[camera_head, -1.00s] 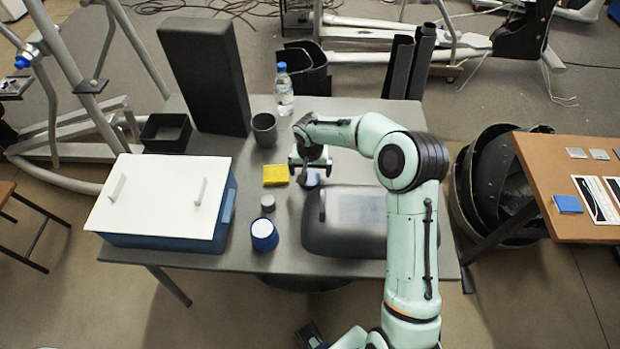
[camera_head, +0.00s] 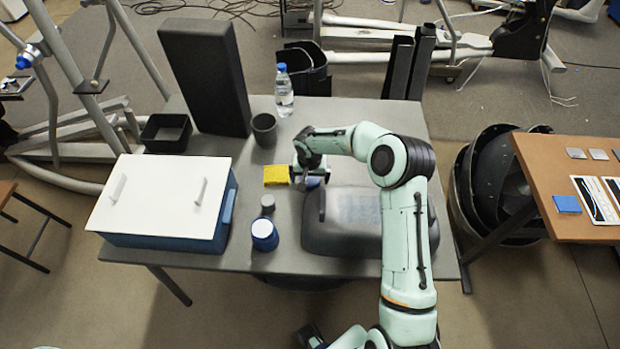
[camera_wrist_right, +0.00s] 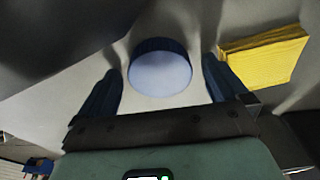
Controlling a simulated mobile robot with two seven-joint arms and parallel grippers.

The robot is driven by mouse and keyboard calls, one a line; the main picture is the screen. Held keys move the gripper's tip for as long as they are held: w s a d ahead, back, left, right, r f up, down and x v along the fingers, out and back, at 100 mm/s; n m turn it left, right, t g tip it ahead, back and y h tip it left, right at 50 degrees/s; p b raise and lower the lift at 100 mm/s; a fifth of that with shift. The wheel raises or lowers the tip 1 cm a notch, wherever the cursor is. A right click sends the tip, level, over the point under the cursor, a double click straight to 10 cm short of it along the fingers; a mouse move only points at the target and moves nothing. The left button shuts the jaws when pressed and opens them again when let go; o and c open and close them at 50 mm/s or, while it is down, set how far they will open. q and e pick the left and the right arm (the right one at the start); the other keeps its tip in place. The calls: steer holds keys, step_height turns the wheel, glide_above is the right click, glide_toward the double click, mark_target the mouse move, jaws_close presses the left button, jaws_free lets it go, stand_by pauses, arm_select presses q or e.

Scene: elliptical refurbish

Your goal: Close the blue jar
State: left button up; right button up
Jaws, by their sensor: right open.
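The blue jar (camera_head: 264,236) stands upright near the front edge of the grey table, with a pale round top facing up. A round blue piece that looks like its lid (camera_head: 314,181) lies on the table farther back, beside the yellow block. My right gripper (camera_head: 309,174) is over this piece and partly hides it. In the right wrist view the piece (camera_wrist_right: 160,70) shows as a pale blue disc with a dark blue rim. It lies between the open fingers (camera_wrist_right: 163,90), with gaps on both sides. A dark part at the bottom edge may be my left gripper; its jaws cannot be made out.
A yellow block (camera_head: 276,175) is close left of the right gripper. A grey rounded case (camera_head: 345,235) is close in front. A small grey cylinder (camera_head: 267,203) stands behind the jar. A blue box with a white lid (camera_head: 160,195) fills the left. A grey cup (camera_head: 264,130) and bottle (camera_head: 284,92) stand behind.

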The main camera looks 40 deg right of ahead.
mark_target(310, 178)
steer(key=c, duration=1.1)
steer(key=shift+r, duration=0.1)
step_height(310, 178, up, 20)
steer(key=p, duration=0.1)
